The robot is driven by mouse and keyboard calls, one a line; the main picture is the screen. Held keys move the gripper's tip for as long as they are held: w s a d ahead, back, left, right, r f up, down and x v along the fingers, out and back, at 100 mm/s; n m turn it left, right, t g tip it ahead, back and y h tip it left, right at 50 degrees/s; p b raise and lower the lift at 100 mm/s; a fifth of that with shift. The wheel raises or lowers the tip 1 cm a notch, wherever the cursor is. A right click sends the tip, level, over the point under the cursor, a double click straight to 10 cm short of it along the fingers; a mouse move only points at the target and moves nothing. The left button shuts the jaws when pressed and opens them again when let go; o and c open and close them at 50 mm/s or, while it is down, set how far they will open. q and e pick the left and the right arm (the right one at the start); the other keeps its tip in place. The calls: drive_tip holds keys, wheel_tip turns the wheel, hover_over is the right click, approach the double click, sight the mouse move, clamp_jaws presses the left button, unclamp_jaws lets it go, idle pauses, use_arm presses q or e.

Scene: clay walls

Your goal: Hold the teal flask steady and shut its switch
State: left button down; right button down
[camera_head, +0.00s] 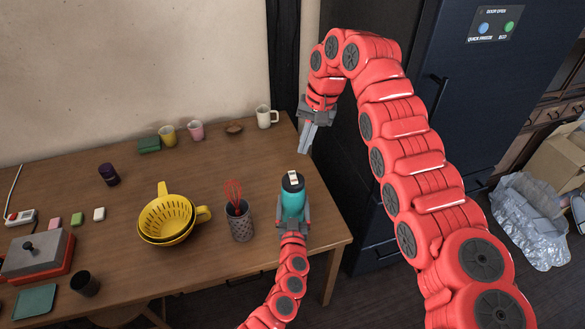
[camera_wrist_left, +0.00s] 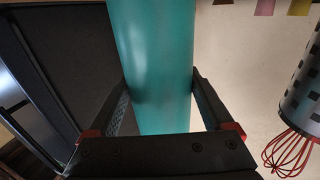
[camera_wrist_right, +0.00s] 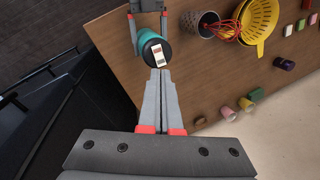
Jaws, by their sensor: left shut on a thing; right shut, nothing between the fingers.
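The teal flask (camera_head: 292,205) is near the right end of the table, its dark lid facing up. A pale switch (camera_head: 293,178) sits on the lid; it also shows in the right wrist view (camera_wrist_right: 157,54). I cannot tell its setting. My left gripper (camera_head: 293,212) is shut around the flask's body, one finger on each side. The left wrist view shows the teal body (camera_wrist_left: 155,60) between the fingers. My right gripper (camera_head: 306,149) is shut and empty, behind the flask in the head view. Its fingertips (camera_wrist_right: 160,73) point toward the lid, apart from it.
A grey holder with a red whisk (camera_head: 240,222) stands just left of the flask, and a yellow colander (camera_head: 167,222) farther left. A white mug (camera_head: 265,117) stands at the table's back right. A dark fridge (camera_head: 435,110) stands right of the table (camera_head: 330,238).

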sight(292, 173)
drive_tip(key=a+r+n, duration=0.1)
drive_tip(key=n, duration=0.6)
drive_tip(key=r+n+t+h, duration=0.1)
drive_tip(key=r+n, duration=0.1)
drive_tip(key=n, duration=0.6)
drive_tip(key=a+r+n+h, duration=0.1)
drive_tip(key=n, duration=0.6)
drive_tip(key=shift+a+r, duration=0.2)
drive_tip(key=shift+a, duration=0.1)
drive_tip(key=f, duration=0.4)
drive_tip(key=w+f, duration=0.1)
drive_tip(key=f, duration=0.9)
drive_tip(key=shift+w+a, duration=0.15)
drive_tip(key=shift+w, duration=0.2)
